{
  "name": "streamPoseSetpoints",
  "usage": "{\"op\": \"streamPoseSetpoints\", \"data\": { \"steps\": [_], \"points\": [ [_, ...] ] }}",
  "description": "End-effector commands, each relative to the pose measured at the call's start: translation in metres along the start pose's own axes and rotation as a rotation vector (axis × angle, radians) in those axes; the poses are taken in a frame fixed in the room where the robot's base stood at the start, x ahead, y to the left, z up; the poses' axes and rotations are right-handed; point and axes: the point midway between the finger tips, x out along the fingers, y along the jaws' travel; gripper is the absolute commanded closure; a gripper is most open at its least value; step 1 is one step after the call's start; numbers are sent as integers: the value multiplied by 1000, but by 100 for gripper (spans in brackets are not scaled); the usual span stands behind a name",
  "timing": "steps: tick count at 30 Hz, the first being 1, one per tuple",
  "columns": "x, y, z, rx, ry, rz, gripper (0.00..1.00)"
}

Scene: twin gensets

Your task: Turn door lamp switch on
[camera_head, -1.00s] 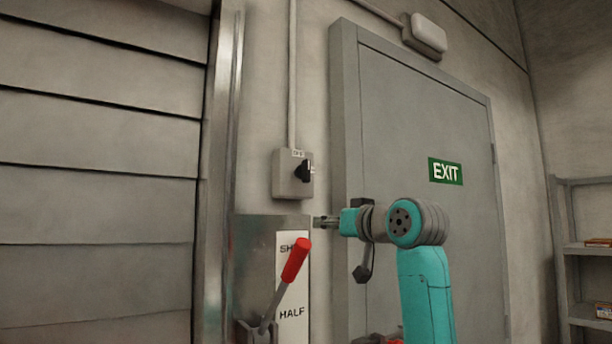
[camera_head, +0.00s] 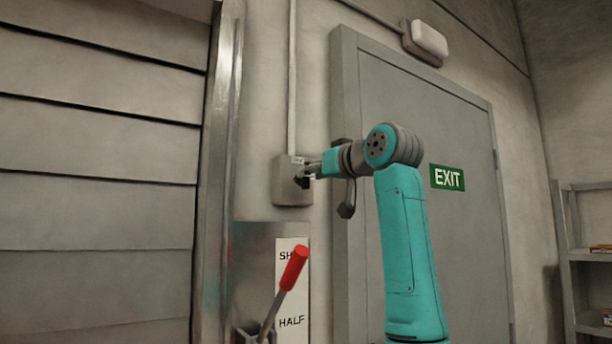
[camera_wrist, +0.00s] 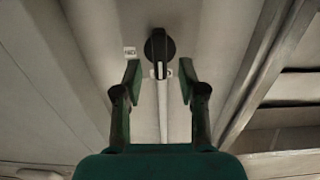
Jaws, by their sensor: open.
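The door lamp switch is a grey wall box (camera_head: 288,190) with a black rotary knob (camera_head: 301,182), left of the door frame. My gripper (camera_head: 311,171) is at the box from the right, close to the knob, and partly covers the box's upper right. In the wrist view the black knob (camera_wrist: 160,45) lies just beyond and between my two spread fingertips; my gripper (camera_wrist: 160,78) is open with nothing held. The knob's grip bar runs roughly up and down in that view. Whether a finger touches the knob cannot be told. A pale lamp (camera_head: 427,40) hangs above the door.
A red-handled lever (camera_head: 294,268) with a marked white plate (camera_head: 291,318) stands below the box. The grey door (camera_head: 450,240) with an EXIT sign (camera_head: 447,178) is to the right. A conduit (camera_head: 292,80) runs up from the box. A shelf (camera_head: 575,250) is far right.

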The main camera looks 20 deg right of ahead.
Motion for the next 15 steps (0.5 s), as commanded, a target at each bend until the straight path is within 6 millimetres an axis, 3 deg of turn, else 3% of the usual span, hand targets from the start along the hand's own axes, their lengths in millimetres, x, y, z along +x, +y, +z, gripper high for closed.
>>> {"op": "streamPoseSetpoints", "data": {
  "steps": [6,15],
  "points": [
    [27,0,1,1,-2,0,59],
    [35,0,0,0,1,0,59]
  ]
}}
